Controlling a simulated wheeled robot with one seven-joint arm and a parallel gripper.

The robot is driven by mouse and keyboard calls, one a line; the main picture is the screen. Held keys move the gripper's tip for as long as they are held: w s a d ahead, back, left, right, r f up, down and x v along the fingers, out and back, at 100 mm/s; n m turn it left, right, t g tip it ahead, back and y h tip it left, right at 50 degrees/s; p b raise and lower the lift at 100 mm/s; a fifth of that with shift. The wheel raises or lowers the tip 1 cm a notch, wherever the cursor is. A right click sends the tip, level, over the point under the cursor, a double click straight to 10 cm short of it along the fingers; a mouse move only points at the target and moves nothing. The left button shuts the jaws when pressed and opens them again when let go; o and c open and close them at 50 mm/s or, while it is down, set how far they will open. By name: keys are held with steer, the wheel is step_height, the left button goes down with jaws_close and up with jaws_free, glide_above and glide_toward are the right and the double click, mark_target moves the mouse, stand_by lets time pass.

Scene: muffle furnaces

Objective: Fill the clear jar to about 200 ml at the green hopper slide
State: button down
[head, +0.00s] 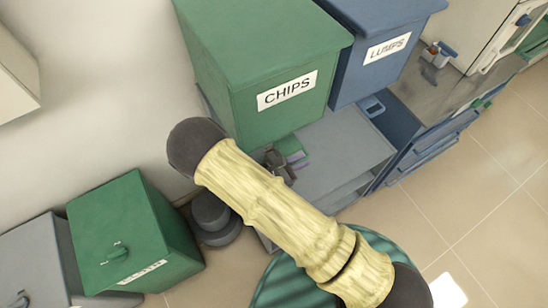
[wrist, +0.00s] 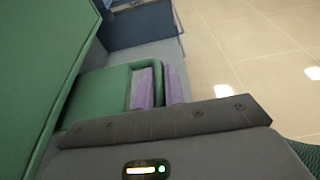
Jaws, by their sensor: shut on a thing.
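The green hopper (head: 265,75), labelled CHIPS, stands at the upper middle of the head view, and its side fills the left of the wrist view (wrist: 35,50). A green slide handle (wrist: 98,92) sticks out below it. My gripper (wrist: 160,88) has its purple fingers shut at the outer end of this handle. In the head view my gripper (head: 288,157) is small and partly hidden behind my arm, low at the hopper's front. I do not see the clear jar in either view, and any fill level is hidden.
A blue hopper (head: 350,70), labelled LUMPS, stands right of the green one, with a blue handle (head: 373,106) below. A grey shelf (head: 345,150) lies under the hoppers. A green bin (head: 130,235) stands at lower left. The tiled floor (head: 460,190) at right is clear.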

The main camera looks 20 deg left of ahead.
steer(key=shift+w+a+b, duration=0.35)
steer(key=shift+w+a, duration=0.55)
steer(key=shift+a, duration=0.15)
steer(key=c, duration=1.4)
jaws_free()
steer(key=shift+a, duration=0.1)
steer(key=shift+s, duration=0.1)
steer(key=b+v, duration=0.4)
steer(key=v, duration=1.3)
steer(key=shift+r, duration=0.15)
